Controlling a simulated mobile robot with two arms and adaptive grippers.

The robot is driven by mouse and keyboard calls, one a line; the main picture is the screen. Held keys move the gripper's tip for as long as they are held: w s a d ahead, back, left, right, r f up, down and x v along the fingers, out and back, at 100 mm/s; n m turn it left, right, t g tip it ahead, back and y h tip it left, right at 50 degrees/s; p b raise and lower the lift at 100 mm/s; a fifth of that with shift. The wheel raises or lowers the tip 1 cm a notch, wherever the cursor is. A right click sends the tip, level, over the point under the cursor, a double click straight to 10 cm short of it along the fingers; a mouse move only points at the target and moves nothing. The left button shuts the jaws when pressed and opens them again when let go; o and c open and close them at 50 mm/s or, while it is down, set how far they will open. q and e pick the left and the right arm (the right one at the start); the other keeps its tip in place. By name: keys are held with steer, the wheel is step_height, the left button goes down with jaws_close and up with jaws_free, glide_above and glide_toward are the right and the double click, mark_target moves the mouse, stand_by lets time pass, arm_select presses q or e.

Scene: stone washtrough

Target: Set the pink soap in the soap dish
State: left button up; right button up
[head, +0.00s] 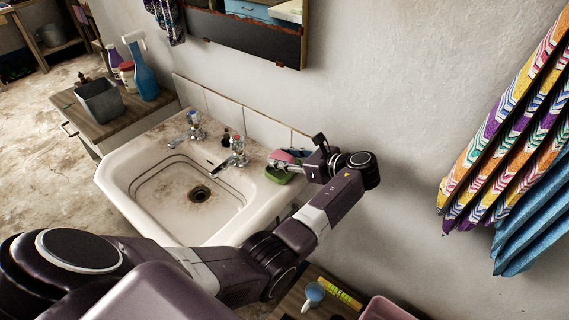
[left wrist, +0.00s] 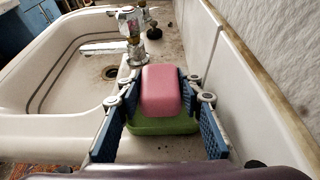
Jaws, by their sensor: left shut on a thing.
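The pink soap (left wrist: 162,90) is a rounded bar between the two blue-padded fingers of my left gripper (left wrist: 158,92), which is shut on it. The green soap dish (left wrist: 165,126) lies directly beneath the soap on the sink's back corner; whether the soap touches it is hard to tell. In the head view the soap (head: 281,156) and the dish (head: 278,176) show at the sink's right end, partly covered by my left gripper (head: 290,163). My right gripper is not in view.
The white sink (head: 122,180) has a tap (head: 236,152) beside the dish and a wall behind. A grey tub (head: 100,101) and a blue spray bottle (head: 142,75) stand on the cabinet at left. Striped towels (head: 510,120) hang at right.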

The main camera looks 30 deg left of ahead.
arm_select(q)
steer(key=shift+f, duration=0.95)
steer(key=shift+d+f, duration=0.1)
steer(key=shift+f, duration=0.05)
jaws_close()
steer(key=shift+s+f, duration=0.1)
steer(key=shift+f, duration=0.2)
steer(key=o, duration=1)
jaws_free()
steer(key=shift+c, duration=0.2)
steer(key=shift+o, duration=0.3)
steer(key=shift+w+f, duration=0.15)
steer(key=shift+w, duration=0.15)
steer(key=shift+r, duration=0.25)
